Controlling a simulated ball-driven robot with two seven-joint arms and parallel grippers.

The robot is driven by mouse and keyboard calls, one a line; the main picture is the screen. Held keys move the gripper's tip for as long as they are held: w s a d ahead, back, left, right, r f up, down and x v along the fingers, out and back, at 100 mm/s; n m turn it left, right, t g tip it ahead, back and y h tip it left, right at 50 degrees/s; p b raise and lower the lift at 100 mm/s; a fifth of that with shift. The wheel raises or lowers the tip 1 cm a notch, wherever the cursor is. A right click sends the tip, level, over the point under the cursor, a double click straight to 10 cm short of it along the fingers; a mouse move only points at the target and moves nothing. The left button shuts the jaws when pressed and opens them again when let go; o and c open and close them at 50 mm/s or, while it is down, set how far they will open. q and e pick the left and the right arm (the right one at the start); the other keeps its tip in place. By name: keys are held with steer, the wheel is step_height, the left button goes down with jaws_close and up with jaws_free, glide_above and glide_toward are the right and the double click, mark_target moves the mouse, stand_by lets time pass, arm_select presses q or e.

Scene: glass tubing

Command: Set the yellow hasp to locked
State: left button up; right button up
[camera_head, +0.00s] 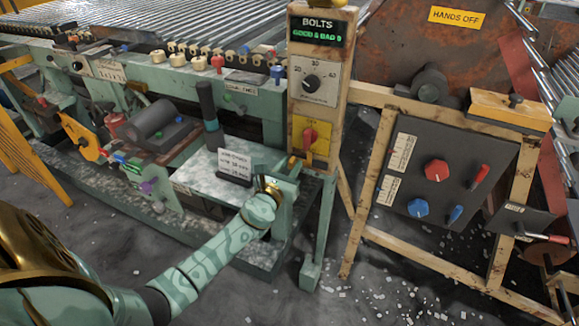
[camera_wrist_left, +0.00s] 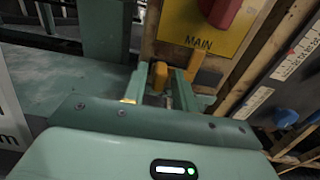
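The yellow MAIN plate (camera_head: 311,137) with a red switch knob (camera_head: 310,138) is on the front of the wooden post. Just below it, a small yellow piece, apparently the hasp (camera_head: 292,162), sticks out to the left. In the left wrist view a yellow block (camera_wrist_left: 158,75) stands at my fingertips, and a second yellow piece (camera_wrist_left: 196,66) is just right of it, under the plate. My left gripper (camera_wrist_left: 164,92) points at these pieces. My right gripper is out of view.
A green bench (camera_head: 205,175) with a small white sign (camera_head: 235,166) and a dark-handled lever (camera_head: 208,105) stands left of the gripper. A grey panel (camera_head: 445,180) with red and blue knobs is on the right.

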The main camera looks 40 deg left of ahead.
mark_target(305, 162)
arm_select(q)
jaws_close()
steer(key=shift+w+d, duration=0.2)
steer(key=shift+d, duration=0.5)
steer(key=shift+w+d, duration=0.15)
steer(key=shift+d, duration=0.55)
steer(key=shift+o, duration=1.5)
jaws_free()
steer(key=shift+d, duration=0.1)
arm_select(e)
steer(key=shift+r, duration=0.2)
